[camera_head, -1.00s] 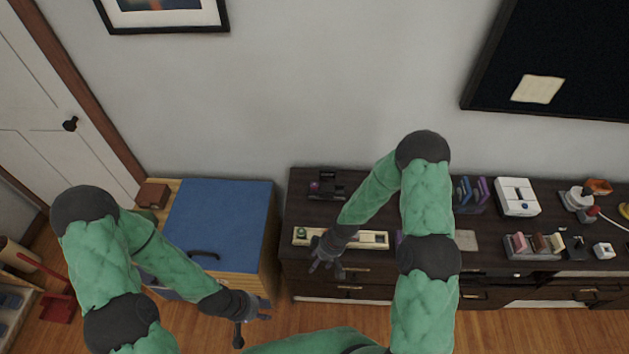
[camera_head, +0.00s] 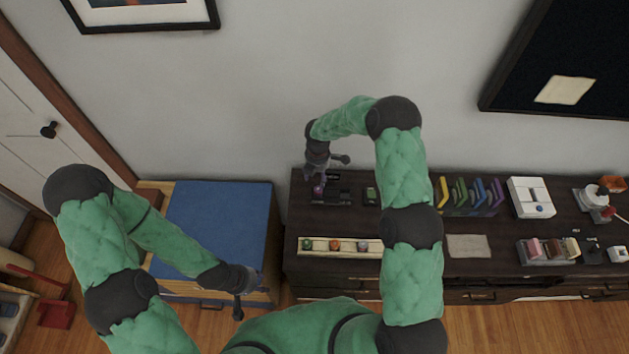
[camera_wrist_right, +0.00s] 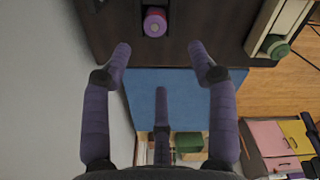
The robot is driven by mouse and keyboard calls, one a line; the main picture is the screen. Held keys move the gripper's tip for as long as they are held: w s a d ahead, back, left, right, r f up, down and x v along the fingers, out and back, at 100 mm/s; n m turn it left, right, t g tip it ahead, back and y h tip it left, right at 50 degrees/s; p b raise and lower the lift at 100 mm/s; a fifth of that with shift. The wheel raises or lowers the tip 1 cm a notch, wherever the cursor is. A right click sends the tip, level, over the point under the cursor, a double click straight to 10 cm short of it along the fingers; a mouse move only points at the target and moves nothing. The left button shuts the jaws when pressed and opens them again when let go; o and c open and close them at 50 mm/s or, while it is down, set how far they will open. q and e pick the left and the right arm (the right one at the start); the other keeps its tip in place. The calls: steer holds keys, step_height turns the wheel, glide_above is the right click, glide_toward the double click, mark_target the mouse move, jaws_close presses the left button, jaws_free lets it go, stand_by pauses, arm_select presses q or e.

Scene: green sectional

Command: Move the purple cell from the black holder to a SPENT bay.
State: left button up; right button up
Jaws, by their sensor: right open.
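The purple cell (camera_head: 319,190) sits at the left end of the black holder (camera_head: 345,197) on the dark cabinet. In the right wrist view the purple cell (camera_wrist_right: 155,22) shows end-on at the top, beyond my fingertips. My right gripper (camera_head: 325,171) is open and empty close to the holder, its fingers spread on either side of the cell's line in the wrist view (camera_wrist_right: 160,60). The cream tray (camera_head: 341,253) holds several coloured cells; my right arm hides its right part, and no SPENT label is readable. My left gripper (camera_head: 250,297) is open and empty, low before the blue-topped cabinet.
The blue-topped cabinet (camera_head: 220,225) stands left of the dark cabinet. Right of my right arm are coloured upright cases (camera_head: 470,197), a white box (camera_head: 531,197), a grey mat (camera_head: 468,246) and a block stand (camera_head: 548,252). The wall is close behind the holder.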

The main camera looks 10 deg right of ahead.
glide_above(318, 189)
steer(key=f, duration=0.4)
steer(key=shift+s+a+f, duration=0.2)
steer(key=shift+a+f, duration=0.05)
steer(key=shift+w+d+f, duration=0.1)
steer(key=shift+d+f, duration=0.05)
steer(key=shift+f, duration=1.35)
steer(key=shift+w+d+f, duration=0.1)
steer(key=shift+f, duration=1.35)
jaws_close()
